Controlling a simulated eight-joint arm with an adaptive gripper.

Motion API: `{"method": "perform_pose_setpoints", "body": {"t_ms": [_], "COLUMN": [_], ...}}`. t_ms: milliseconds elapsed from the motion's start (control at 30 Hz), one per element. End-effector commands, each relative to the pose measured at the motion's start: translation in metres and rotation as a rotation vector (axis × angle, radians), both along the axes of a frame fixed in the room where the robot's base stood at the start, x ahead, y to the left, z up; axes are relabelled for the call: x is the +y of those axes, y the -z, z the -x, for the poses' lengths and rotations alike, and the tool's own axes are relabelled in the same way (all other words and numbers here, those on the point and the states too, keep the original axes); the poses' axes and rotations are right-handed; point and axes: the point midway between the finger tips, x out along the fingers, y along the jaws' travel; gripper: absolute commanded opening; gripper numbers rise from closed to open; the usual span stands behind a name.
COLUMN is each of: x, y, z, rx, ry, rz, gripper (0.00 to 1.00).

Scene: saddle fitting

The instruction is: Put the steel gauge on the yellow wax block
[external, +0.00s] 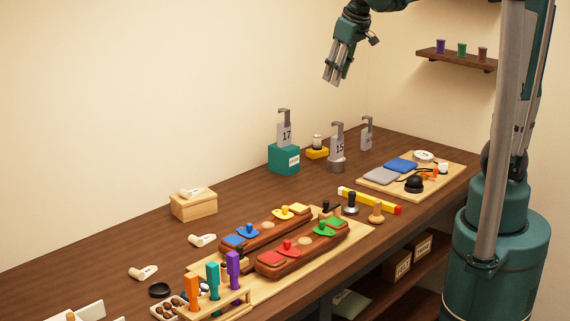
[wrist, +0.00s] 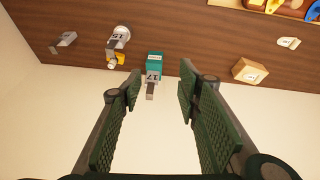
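Three grey steel hooked gauges with number tags show in the external view. The gauge marked 17 (external: 284,132) is on a teal block (external: 284,159). The gauge marked 15 (external: 338,145) is on a grey round base (external: 336,165). A third gauge (external: 366,134) stands farther back, its number unreadable. My gripper (external: 331,80) is high above the bench, open and empty. In the wrist view, the teal block (wrist: 155,59) and the 17 gauge (wrist: 152,78) show beyond the spread fingers.
A board (external: 450,171) with blue and grey pads lies at the right. Two brown saddle-like forms with coloured pieces (external: 285,260) occupy the front middle. A wooden box (external: 193,205) is at left. Bench around the teal block is fairly clear.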

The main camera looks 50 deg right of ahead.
Motion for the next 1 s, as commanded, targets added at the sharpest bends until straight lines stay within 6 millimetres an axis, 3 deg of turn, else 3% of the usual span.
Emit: {"method": "perform_pose_setpoints", "body": {"t_ms": [467,1000], "x": [0.042,0.077], "y": [-0.001,0.026], "z": [0.088,0.18], "rx": [-0.095,-0.199], "ry": [0.015,0.032], "rz": [-0.017,-0.051], "gripper": [0.34,0.34]}}
